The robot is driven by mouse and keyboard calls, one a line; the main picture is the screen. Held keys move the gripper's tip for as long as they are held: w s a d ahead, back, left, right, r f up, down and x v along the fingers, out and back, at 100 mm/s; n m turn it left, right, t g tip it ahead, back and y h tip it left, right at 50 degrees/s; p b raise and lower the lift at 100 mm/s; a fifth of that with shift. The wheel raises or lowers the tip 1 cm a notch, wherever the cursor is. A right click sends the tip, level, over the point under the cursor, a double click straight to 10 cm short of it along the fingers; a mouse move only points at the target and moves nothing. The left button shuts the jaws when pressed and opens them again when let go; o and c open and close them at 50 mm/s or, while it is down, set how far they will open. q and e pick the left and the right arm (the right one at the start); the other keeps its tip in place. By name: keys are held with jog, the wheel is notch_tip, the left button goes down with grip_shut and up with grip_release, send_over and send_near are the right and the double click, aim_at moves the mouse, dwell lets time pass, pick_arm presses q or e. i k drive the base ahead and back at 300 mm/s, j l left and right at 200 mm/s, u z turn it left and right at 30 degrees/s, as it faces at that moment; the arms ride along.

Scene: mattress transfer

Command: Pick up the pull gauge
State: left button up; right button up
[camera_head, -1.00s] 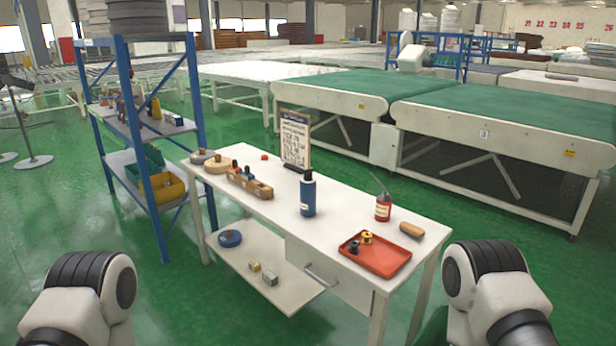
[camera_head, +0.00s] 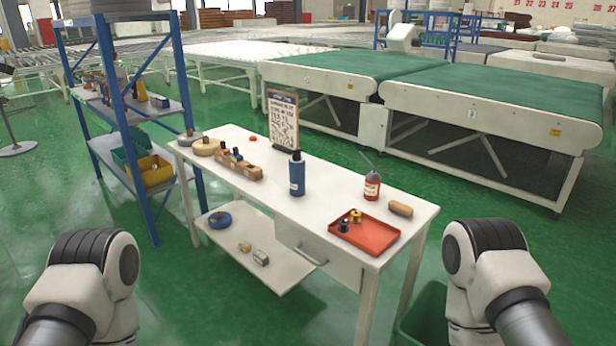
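I cannot make out which thing is the pull gauge. A white worktable (camera_head: 330,188) stands ahead of me with small items on it. An orange tray (camera_head: 375,240) at its near right holds small black and gold pieces (camera_head: 348,220). A blue bottle (camera_head: 297,178) stands mid-table, with a red can (camera_head: 372,187) and a brown rounded block (camera_head: 400,208) to its right. A wooden holder (camera_head: 240,168) and two round items (camera_head: 205,146) lie at the left end. Both my arms show at the bottom corners, apart from the table; neither gripper is in view.
A blue-framed shelf rack (camera_head: 134,150) with a yellow bin (camera_head: 155,172) stands left of the table. The table's lower shelf (camera_head: 235,262) holds a blue round item (camera_head: 220,220) and small blocks. Green-topped conveyors (camera_head: 490,95) stand behind. A green bin (camera_head: 425,312) sits below right.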

aim_at(296, 169)
jog(key=i+j+z, duration=0.15)
jog(key=z, duration=0.25)
jog(key=i+j+z, duration=0.25)
jog(key=z, duration=0.15)
jog(key=i+j+z, duration=0.2)
jog(key=z, duration=0.15)
jog(key=j, duration=0.1)
